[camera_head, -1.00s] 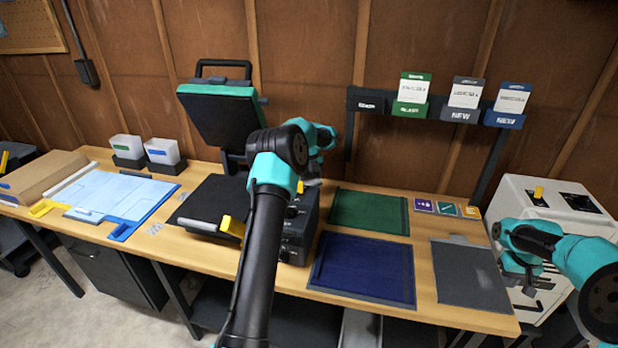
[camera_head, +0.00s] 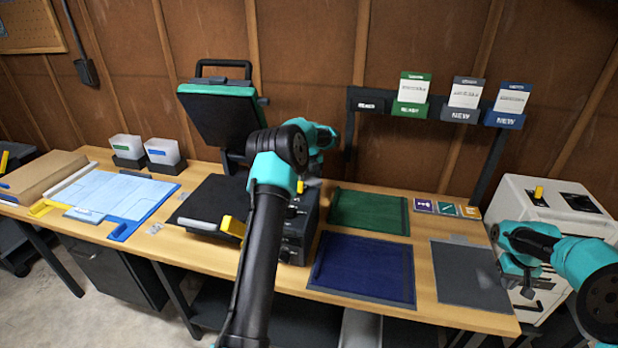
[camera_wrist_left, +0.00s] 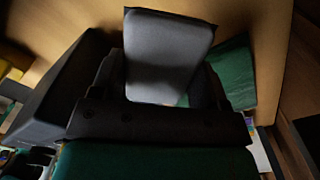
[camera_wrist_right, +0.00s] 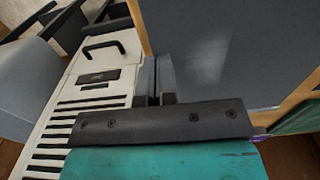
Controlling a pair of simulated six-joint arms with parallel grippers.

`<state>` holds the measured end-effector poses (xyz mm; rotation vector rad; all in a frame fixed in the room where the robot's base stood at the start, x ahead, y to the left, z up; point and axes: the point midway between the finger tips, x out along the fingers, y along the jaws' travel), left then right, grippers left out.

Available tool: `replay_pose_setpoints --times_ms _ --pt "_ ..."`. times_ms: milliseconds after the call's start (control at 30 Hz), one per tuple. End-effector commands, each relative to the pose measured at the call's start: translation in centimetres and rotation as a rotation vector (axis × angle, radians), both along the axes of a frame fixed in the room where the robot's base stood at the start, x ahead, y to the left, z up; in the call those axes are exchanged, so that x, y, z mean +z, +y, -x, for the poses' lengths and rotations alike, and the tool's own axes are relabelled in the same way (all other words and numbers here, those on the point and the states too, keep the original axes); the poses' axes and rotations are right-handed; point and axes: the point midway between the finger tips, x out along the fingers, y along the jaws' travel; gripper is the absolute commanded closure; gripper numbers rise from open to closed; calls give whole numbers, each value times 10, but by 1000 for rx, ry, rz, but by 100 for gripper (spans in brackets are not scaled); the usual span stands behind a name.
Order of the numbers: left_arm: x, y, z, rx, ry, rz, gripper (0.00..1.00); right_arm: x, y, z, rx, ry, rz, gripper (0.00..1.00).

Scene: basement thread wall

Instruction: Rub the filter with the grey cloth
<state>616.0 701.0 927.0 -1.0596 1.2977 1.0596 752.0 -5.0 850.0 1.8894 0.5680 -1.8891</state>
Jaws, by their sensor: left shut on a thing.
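My left gripper (camera_wrist_left: 165,90) is shut on a smooth grey pad with rounded corners (camera_wrist_left: 165,55). I cannot tell whether this pad is the cloth or the filter. In the head view, my left arm mostly hides this gripper behind the black control box (camera_head: 297,232), where a small bit of grey (camera_head: 313,184) shows. My right gripper (camera_wrist_right: 157,80) looks shut and empty. It also shows in the head view (camera_head: 522,278), between a flat grey mat (camera_head: 470,273) and a white machine. I cannot single out a filter.
The black press (camera_head: 215,118) stands open behind my left arm. Green (camera_head: 368,212) and dark blue (camera_head: 362,268) mats lie flat on the bench. The white machine (camera_head: 555,205) stands at the right end. A dark rack (camera_head: 425,102) with labelled card pockets stands at the back. Bare wood shows between the mats.

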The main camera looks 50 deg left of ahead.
Motion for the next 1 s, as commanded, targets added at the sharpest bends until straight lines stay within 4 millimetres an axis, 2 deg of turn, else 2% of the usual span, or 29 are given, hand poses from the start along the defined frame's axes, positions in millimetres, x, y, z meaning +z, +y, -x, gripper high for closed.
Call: replay_pose_setpoints --times_ms 1000 --pt "0 0 0 0 0 0 50 -14 0 0 0 0 0 100"
